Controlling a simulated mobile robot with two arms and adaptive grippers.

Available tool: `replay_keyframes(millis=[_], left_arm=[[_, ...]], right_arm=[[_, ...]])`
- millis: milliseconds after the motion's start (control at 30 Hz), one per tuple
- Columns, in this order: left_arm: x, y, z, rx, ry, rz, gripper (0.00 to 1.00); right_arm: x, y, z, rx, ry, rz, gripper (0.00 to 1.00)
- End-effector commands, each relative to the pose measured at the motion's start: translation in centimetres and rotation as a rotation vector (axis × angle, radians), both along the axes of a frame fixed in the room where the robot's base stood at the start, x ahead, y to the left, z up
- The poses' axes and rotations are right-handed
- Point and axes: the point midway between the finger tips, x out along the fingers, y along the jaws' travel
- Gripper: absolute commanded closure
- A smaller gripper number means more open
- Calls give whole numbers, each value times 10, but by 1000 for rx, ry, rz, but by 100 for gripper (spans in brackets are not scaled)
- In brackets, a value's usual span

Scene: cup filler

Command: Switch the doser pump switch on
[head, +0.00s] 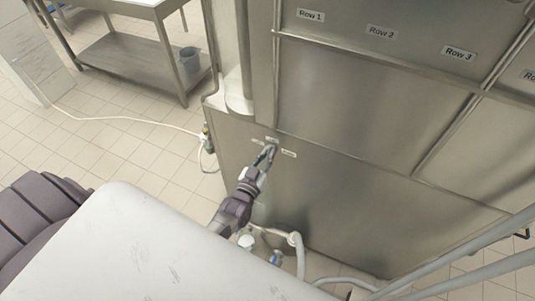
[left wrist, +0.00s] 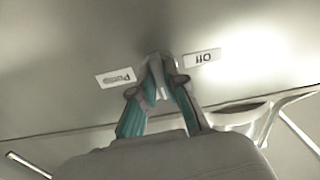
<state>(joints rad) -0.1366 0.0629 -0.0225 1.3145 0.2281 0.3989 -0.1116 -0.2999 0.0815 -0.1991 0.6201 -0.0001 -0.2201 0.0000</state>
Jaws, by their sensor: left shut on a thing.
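The doser pump switch is on the steel front panel (head: 340,195) of the machine, almost fully hidden between my fingertips. My left gripper (head: 267,155) reaches up to it and is shut on it. In the left wrist view the left gripper's fingertips (left wrist: 160,75) close around the small switch at the panel. An upside-down label reading "Off" (left wrist: 202,58) sits just right of the fingertips, and one that seems to read "Pump" (left wrist: 115,78) sits to the left. Which way the switch lever points cannot be told.
Labels Row 1 (head: 311,16), Row 2 (head: 381,32) and Row 3 (head: 459,53) are on the upper panel. Hoses (head: 297,243) lie below my left arm. Tiled floor (head: 110,145) is open there.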

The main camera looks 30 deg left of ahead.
Motion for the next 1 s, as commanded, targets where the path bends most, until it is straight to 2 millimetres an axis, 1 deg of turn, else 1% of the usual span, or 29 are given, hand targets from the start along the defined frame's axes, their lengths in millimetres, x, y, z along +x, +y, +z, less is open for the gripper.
replay_keyframes(millis=[300, 667, 700, 767, 800, 833, 1000], left_arm=[[-1, 0, -1, 55, 6, 0, 100], [-1, 0, -1, 58, 6, -1, 100], [-1, 0, -1, 58, 6, -1, 81], [-1, 0, -1, 58, 6, -1, 71], [0, 0, -1, 57, 6, -1, 64], [0, 0, -1, 57, 5, 0, 62], [0, 0, 0, 56, 4, 0, 62]], right_arm=[[0, 0, 1, 0, 0, 0, 62], [0, 1, 1, 1, 0, 1, 62], [0, 1, 1, 1, 0, 1, 62], [0, 1, 1, 2, 0, 1, 62], [0, 2, 1, 2, 0, 1, 62], [0, 2, 1, 2, 0, 1, 62], [0, 3, 1, 3, 1, 0, 62]])
